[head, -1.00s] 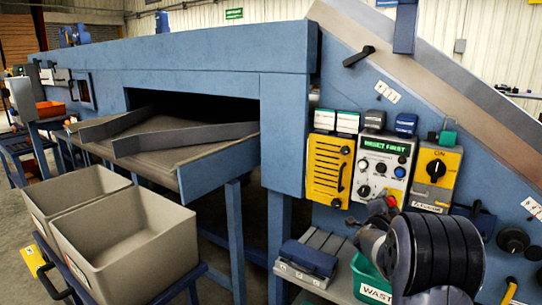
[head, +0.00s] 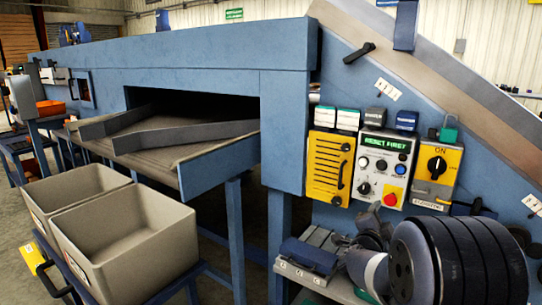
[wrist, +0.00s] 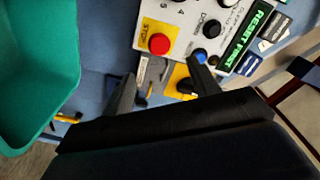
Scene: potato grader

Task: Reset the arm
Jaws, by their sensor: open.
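My gripper (wrist: 163,84) is open and empty in the wrist view, its two dark fingers pointing toward the control panel. The white control panel (head: 376,165) carries a lit green display (head: 384,143) reading "RESET FIRST". It has a blue button (head: 400,169) and a red stop button (head: 390,198) on a yellow plate. In the wrist view the red button (wrist: 159,44) lies beyond the gap between the fingers, and the blue button (wrist: 199,56) lies just beyond the right fingertip. I cannot tell whether either finger touches the panel. My arm covers the lower right of the head view.
A yellow switch box (head: 433,172) with a black knob at "ON" is right of the panel. A yellow slotted box (head: 327,168) is left of it. A green bin (wrist: 38,60) fills the wrist view's left side. Two beige crates (head: 128,238) stand front left.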

